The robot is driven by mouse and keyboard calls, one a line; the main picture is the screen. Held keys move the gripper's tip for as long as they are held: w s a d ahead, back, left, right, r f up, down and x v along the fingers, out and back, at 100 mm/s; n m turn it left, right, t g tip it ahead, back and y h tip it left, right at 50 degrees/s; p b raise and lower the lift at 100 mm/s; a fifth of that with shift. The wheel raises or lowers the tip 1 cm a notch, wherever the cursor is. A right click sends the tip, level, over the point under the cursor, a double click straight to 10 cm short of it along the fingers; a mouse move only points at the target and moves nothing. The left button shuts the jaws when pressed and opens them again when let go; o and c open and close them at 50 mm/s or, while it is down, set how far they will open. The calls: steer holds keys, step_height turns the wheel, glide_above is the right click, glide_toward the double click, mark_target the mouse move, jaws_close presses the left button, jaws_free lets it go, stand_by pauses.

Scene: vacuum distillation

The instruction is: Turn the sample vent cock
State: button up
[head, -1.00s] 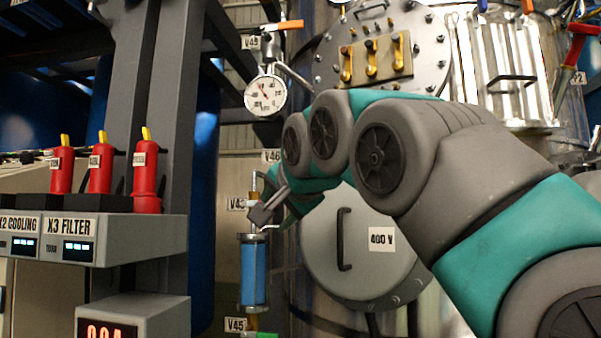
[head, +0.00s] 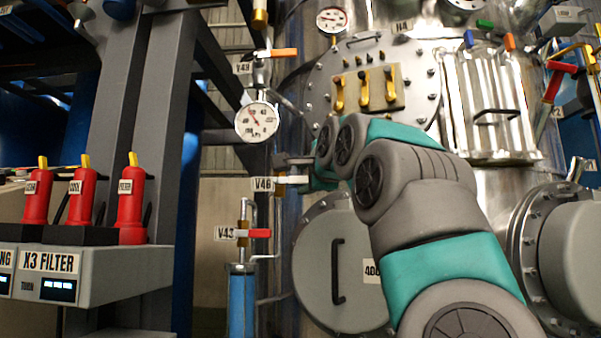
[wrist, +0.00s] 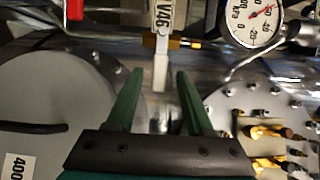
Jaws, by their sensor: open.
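The frames do not spell out which cock is the sample vent. The cock labelled V46 (head: 263,184) has a white lever (head: 293,180) lying level, pointing right. In the wrist view this white lever (wrist: 160,72) points down the picture toward the gap between my fingertips. My gripper (wrist: 159,73) is open and empty, with green fingers either side of the lever's line. In the head view my gripper (head: 286,161) is beside V46, partly hidden by my arm; contact cannot be told.
Cock V43 with a red lever (head: 260,233) sits below, above a blue cylinder (head: 241,300). V49 with an orange lever (head: 284,53) and a pressure gauge (head: 257,122) are above. A round grey hatch (head: 318,255) and the steel vessel stand close to my arm.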

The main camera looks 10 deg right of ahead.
steer(key=shift+w+a+p, duration=0.1)
steer(key=shift+w+p, duration=0.4)
steer(key=shift+w, duration=0.85)
steer(key=shift+c, duration=0.4)
jaws_close()
